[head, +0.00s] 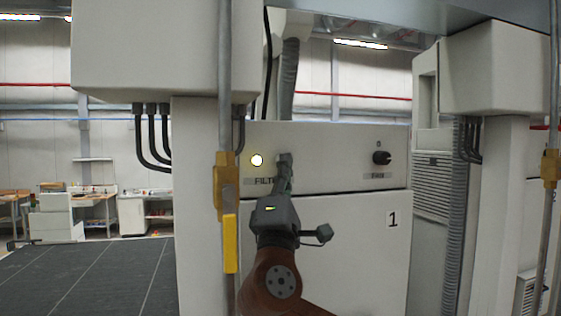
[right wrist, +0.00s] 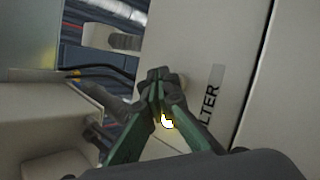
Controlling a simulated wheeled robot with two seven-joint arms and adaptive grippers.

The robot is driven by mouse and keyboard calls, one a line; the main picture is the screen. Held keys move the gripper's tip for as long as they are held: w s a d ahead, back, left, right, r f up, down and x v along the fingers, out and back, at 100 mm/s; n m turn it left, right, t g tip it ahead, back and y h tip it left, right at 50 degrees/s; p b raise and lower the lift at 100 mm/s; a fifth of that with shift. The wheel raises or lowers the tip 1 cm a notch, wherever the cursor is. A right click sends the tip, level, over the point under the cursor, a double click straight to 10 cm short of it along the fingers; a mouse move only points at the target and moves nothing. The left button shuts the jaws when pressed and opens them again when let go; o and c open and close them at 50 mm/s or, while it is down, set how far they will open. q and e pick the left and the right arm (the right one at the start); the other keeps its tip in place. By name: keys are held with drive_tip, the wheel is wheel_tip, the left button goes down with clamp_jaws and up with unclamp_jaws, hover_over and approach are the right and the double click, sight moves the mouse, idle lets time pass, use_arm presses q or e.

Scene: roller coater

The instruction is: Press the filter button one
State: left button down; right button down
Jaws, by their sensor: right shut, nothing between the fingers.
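The filter button (head: 257,160) glows white-yellow on the cream panel of the machine marked 1, above the label FILTER (head: 265,181). My right gripper (head: 284,158) is shut and empty, its fingertips at the panel just right of the lit button in the head view. In the right wrist view the shut fingertips (right wrist: 158,76) are close to the panel beside the FILTER label (right wrist: 211,95), and a glowing light (right wrist: 167,121) shows partly behind the fingers. I cannot tell whether the fingertips touch the panel. My left gripper is not in view.
A black fan knob (head: 381,158) sits on the panel to the right. A vertical grey pole (head: 226,100) with yellow blocks stands left of my right arm. Black cables (head: 152,140) hang at the left. A dark conveyor or floor surface (head: 90,280) lies at lower left.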

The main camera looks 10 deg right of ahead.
idle(0.3)
drive_tip(key=shift+w, duration=0.2)
drive_tip(key=shift+w, duration=0.25)
drive_tip(key=shift+w, duration=0.5)
idle(0.9)
drive_tip(key=shift+s, duration=0.1)
drive_tip(key=shift+s+b, duration=0.8)
drive_tip(key=shift+s, duration=0.05)
